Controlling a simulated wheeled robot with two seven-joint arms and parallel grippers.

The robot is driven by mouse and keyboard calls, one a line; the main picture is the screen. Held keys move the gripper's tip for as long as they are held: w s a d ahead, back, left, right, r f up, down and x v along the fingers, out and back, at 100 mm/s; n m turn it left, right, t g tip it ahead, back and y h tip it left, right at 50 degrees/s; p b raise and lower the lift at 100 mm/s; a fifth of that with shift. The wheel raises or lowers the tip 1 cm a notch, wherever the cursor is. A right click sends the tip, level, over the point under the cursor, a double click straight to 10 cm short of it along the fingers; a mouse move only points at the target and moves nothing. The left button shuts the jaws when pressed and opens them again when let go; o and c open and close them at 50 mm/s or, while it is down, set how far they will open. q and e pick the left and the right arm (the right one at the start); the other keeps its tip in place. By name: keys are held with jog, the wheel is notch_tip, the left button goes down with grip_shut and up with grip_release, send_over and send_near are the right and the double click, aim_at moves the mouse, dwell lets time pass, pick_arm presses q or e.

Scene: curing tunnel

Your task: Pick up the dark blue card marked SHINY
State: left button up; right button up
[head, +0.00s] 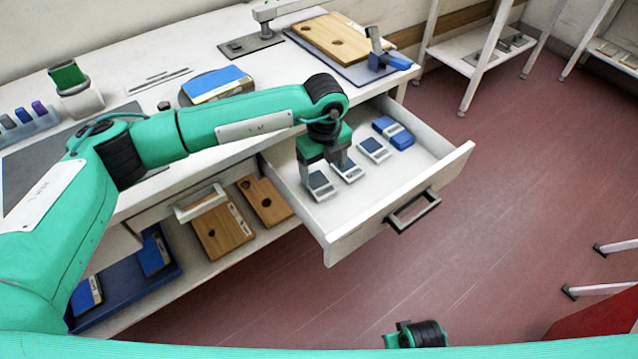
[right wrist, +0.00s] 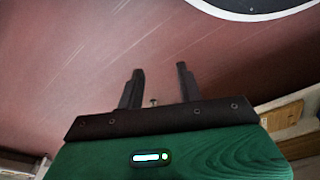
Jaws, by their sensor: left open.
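Several small white-edged cards with dark blue faces lie in the open white drawer in the head view: a near card (head: 319,183), a middle card (head: 349,171) and a far card (head: 374,149). Their markings are too small to read, so I cannot tell which says SHINY. My left gripper (head: 327,166) is open and points down over the near and middle cards. Its fingers partly hide them, and I cannot tell whether it touches either. My right gripper (right wrist: 159,88) is open and empty in the right wrist view, with floor behind it.
A blue block (head: 391,129) lies at the drawer's back. The drawer (head: 345,238) has raised walls and a dark handle (head: 412,210). Wooden boards (head: 222,235) lie on the shelf below the white table (head: 120,60).

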aim_at(322, 187)
pick_arm(q)
jog(key=shift+f, duration=0.85)
jog(key=f, duration=0.3)
jog(key=shift+a+f, duration=0.2)
jog(key=shift+f, duration=0.1)
jog(key=shift+w+f, duration=0.1)
jog(key=shift+f, duration=0.4)
jog(key=shift+c, duration=0.5)
pick_arm(e)
jog(key=shift+s+d+f, duration=0.1)
jog(key=shift+f, duration=0.4)
jog(key=shift+s+d+f, duration=0.1)
jog(key=shift+f, duration=0.35)
pick_arm(q)
jog(key=c, duration=1)
pick_arm(e)
jog(key=shift+w+r, duration=0.1)
jog(key=shift+w, duration=0.05)
